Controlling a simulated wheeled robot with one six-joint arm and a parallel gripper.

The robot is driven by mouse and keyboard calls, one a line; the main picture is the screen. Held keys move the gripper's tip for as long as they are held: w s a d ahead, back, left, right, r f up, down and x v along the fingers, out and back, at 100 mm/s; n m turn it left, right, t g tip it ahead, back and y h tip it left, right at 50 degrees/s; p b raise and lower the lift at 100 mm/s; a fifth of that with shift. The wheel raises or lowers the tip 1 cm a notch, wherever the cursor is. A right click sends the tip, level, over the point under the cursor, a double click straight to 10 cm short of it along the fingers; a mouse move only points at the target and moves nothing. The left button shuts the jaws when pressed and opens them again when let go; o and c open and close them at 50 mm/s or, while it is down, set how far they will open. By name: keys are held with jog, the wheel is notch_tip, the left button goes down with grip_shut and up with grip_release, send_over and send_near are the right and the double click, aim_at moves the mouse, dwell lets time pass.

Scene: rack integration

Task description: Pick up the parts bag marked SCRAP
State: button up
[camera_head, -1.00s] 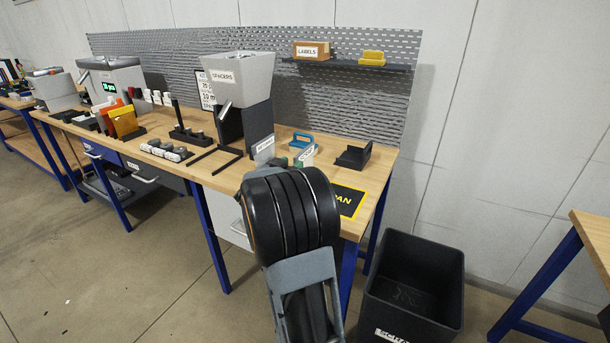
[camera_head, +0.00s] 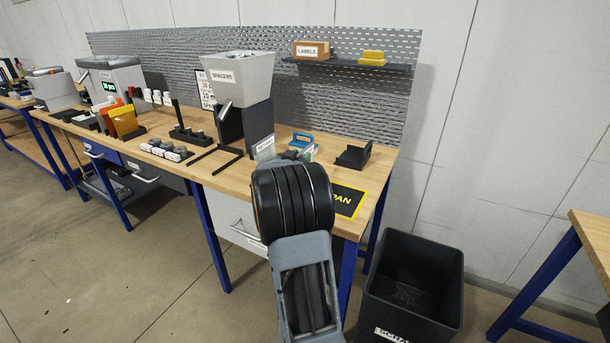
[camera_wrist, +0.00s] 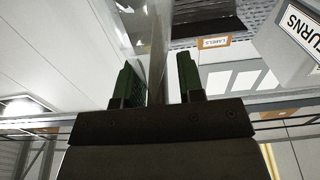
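My gripper (camera_wrist: 163,88) shows in the wrist view with two green-padded fingers standing apart. A thin, clear, bag-like sheet (camera_wrist: 157,45) rises between them, seen nearly edge-on. A gap seems to show beside it, and I cannot make out firm contact with both pads. No SCRAP marking is readable on it in the wrist view. In the head view my gripper (camera_head: 300,154) is over the right part of the workbench, mostly hidden by my wrist. A small pale piece (camera_head: 313,151) shows beside it, too small to read.
The bench (camera_head: 225,178) carries a SPACERS hopper (camera_head: 236,75), a grey RETURNS box (camera_head: 264,148), a blue-handled item (camera_head: 302,139), a black holder (camera_head: 353,156) and a black-and-yellow mat (camera_head: 347,200). A dark bin (camera_head: 412,290) stands on the floor at right. A LABELS box (camera_head: 311,50) is shelved above.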

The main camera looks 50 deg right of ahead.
grip_shut()
jog(key=shift+r, duration=0.1)
dwell(0.4)
